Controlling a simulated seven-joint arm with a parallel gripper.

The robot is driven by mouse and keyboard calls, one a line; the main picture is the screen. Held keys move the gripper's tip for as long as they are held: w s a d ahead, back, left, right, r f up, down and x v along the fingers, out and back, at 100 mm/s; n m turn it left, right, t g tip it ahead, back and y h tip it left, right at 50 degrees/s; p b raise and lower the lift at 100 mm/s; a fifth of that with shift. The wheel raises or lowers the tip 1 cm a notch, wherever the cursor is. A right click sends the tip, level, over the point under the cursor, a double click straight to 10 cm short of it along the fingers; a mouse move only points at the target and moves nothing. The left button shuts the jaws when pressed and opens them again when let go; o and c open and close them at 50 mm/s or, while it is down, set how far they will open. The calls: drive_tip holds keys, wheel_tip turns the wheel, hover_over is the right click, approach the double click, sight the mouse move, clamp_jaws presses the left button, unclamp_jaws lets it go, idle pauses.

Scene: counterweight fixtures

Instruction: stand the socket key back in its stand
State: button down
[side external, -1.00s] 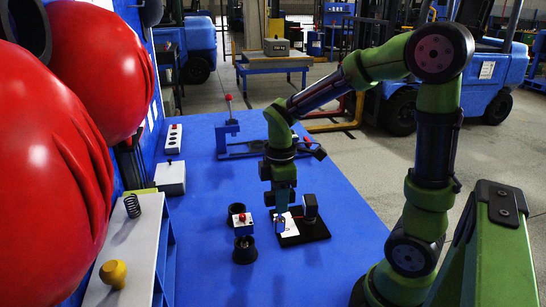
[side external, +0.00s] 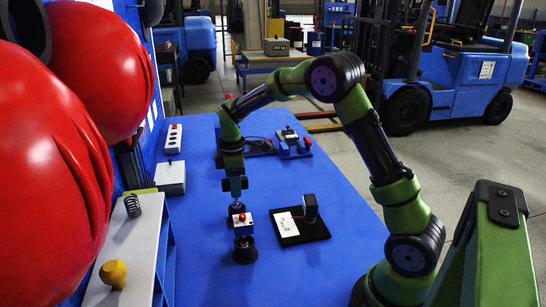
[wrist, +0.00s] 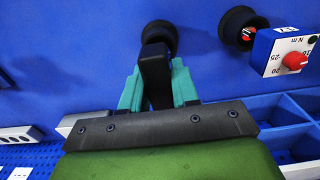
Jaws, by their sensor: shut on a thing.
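My gripper (side external: 236,185) points down over the left part of the blue bench, above the far one of two round black holders (side external: 231,210). In the wrist view my teal fingers (wrist: 157,88) are shut on a black block-like part, which I take as the socket key (wrist: 155,68). In the side view a thin grey shaft shows below my fingers. The far holder also appears in the wrist view (wrist: 160,36), partly behind the black part. I cannot tell whether the shaft's lower end is inside it. The near holder (side external: 244,253) stands closer to the camera.
A white and blue dial box (side external: 243,220) with a red knob stands close by, between the holders in the side view. A black plate (side external: 300,237) with a white card lies to the right. A white box (side external: 170,178) stands left. The front right bench is clear.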

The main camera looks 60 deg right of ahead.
drive_tip(key=shift+f, duration=0.7)
drive_tip(key=shift+f, duration=0.6)
drive_tip(key=c, duration=0.8)
unclamp_jaws()
drive_tip(key=shift+c, duration=0.2)
